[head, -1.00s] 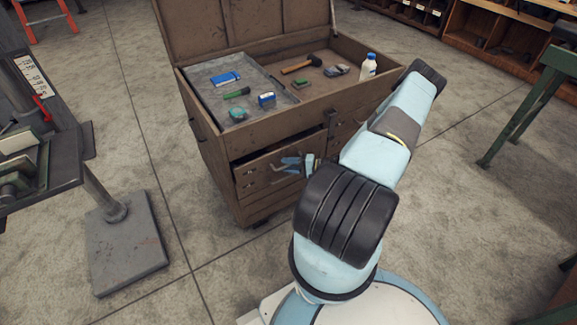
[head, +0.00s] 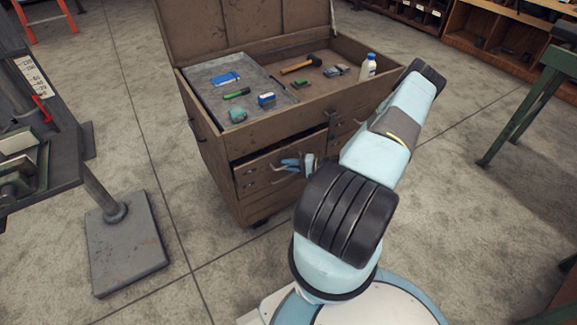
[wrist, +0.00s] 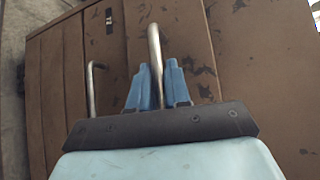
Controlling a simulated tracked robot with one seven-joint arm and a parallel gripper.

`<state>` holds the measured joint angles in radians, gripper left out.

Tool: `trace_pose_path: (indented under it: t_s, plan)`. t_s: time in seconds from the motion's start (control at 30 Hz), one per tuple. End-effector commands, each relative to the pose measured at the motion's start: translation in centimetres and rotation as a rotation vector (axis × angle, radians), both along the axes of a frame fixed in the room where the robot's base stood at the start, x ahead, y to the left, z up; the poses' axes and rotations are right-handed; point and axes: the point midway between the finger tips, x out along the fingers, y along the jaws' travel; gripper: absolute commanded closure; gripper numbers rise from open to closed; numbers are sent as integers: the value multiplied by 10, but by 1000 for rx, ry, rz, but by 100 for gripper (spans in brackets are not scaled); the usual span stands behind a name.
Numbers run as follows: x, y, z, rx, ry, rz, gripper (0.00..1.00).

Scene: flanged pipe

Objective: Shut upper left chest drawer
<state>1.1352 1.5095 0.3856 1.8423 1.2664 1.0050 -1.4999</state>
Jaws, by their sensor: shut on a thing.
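The brown wooden chest stands in the middle of the head view with its lid up. Its upper left drawer (head: 258,174) sits slightly out, with a dark gap along its top edge. My gripper (head: 297,163) is at the front of this drawer, partly hidden behind my arm. In the wrist view, the blue fingers of my gripper (wrist: 160,86) are on either side of a metal bar handle (wrist: 154,45) and shut on it. A second bar handle (wrist: 91,88) shows to the left, apart from the fingers. The drawer's inside is hidden.
The chest's open top holds a grey tray (head: 213,100), a hammer (head: 301,65) and a white bottle (head: 368,67). A metal stand (head: 127,240) is at the left, and a green bench (head: 525,105) at the right. Floor around the chest is clear.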

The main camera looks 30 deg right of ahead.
Motion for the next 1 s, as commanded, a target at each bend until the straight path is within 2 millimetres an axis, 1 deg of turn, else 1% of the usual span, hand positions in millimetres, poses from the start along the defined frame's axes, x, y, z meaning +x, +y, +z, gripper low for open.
trace_pose_path:
  t_s: [0.07, 0.2, 0.3, 0.57, 0.6, 0.77, 0.8, 1.0]
  plan:
    - [6, 0, -3, -4, 4, 1, 100]
    - [28, 1, -3, -5, 3, 1, 100]
    - [42, 1, -3, -4, 5, 1, 100]
    - [45, 1, -2, -4, 5, -1, 100]
    - [45, 1, -2, -4, 5, -1, 81]
    - [45, 2, -2, -2, 3, -1, 65]
    - [45, 2, -2, -2, 3, -1, 63]
    - [45, 2, -1, -2, 2, 0, 63]
